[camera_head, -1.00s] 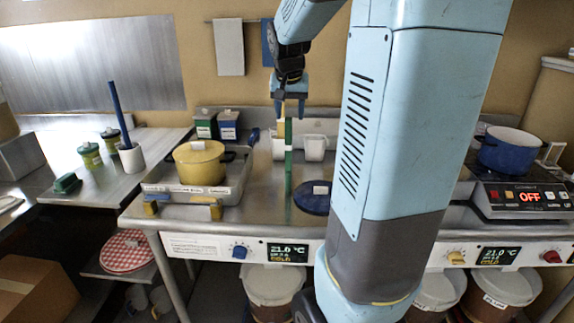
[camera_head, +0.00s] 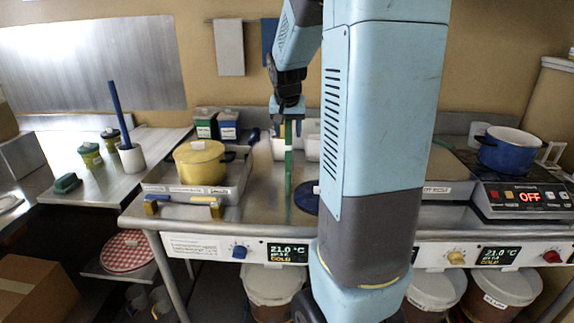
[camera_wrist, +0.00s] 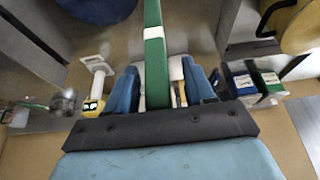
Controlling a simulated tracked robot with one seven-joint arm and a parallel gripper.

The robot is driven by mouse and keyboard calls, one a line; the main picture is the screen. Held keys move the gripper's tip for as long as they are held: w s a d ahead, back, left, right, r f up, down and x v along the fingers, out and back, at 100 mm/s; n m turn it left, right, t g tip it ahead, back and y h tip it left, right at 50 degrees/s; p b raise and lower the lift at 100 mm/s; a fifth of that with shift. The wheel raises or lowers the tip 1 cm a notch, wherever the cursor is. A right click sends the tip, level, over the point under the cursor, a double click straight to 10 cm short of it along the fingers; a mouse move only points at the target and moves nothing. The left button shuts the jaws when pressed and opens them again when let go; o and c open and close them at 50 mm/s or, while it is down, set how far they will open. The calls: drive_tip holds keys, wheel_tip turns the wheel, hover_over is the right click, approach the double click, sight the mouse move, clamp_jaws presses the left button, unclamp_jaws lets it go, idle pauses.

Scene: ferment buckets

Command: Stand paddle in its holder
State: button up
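The long green paddle (camera_head: 288,172) with a pale band shows end-on to my gripper over the metal counter; I cannot tell whether it lies or stands. My gripper (camera_head: 287,112) is at its far end. In the wrist view the paddle (camera_wrist: 154,45) passes between my two blue fingers (camera_wrist: 160,85), with slim gaps beside it, so they look open around it. A white cup (camera_head: 131,159) on the left counter holds an upright blue stick. I cannot tell which is the holder.
A yellow pot (camera_head: 199,163) sits in a tray left of the paddle. A blue round lid (camera_head: 304,197) lies to its right, partly hidden by my arm. Green and blue boxes (camera_head: 228,125) stand at the back. A blue pot (camera_head: 507,150) is on the right burner.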

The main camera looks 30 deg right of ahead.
clamp_jaws()
drive_tip(key=shift+r, duration=0.15)
idle(0.5)
